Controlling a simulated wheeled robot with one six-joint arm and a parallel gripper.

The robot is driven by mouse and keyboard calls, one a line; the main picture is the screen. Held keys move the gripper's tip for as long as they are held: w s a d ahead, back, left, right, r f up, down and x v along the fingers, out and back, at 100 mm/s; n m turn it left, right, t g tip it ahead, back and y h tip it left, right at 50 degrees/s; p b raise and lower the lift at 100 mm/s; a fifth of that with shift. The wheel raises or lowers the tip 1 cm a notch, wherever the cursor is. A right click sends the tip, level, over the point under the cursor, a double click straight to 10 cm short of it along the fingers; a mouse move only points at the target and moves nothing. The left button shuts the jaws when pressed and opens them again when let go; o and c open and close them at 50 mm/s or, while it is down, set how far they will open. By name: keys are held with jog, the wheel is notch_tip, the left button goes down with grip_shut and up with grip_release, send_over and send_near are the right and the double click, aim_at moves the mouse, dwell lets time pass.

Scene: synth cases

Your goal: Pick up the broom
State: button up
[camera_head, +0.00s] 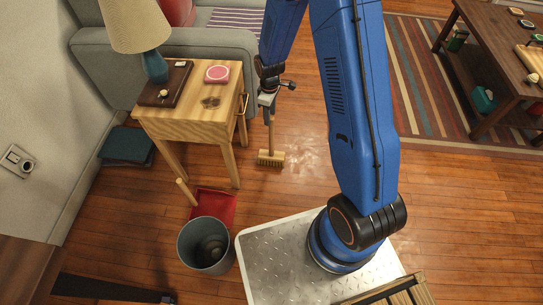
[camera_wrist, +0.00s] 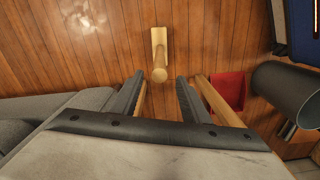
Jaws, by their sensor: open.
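The broom (camera_head: 271,158) stands upright on the wooden floor, right of the side table, with its pale brush head down and its handle rising toward my gripper (camera_head: 268,100). In the wrist view I look down on the broom (camera_wrist: 159,40); the round end of its handle lies in line with the gap between the fingertips of my gripper (camera_wrist: 160,77). The fingers are open, one on each side of that line, with visible space on both sides of the handle. I cannot tell how far the handle end reaches between them.
A side table (camera_head: 190,130) with a lamp (camera_head: 140,30) stands left of the broom. A red dustpan (camera_head: 214,205) and a grey bin (camera_head: 205,246) are on the floor nearer me. A grey sofa (camera_head: 100,75) is behind. Floor right of the broom is clear.

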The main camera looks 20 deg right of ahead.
aim_at(271, 128)
jog(key=shift+d+f, duration=0.15)
jog(key=shift+f, duration=2.2)
jog(key=shift+d+f, duration=0.1)
jog(key=shift+f, duration=2.2)
grip_shut()
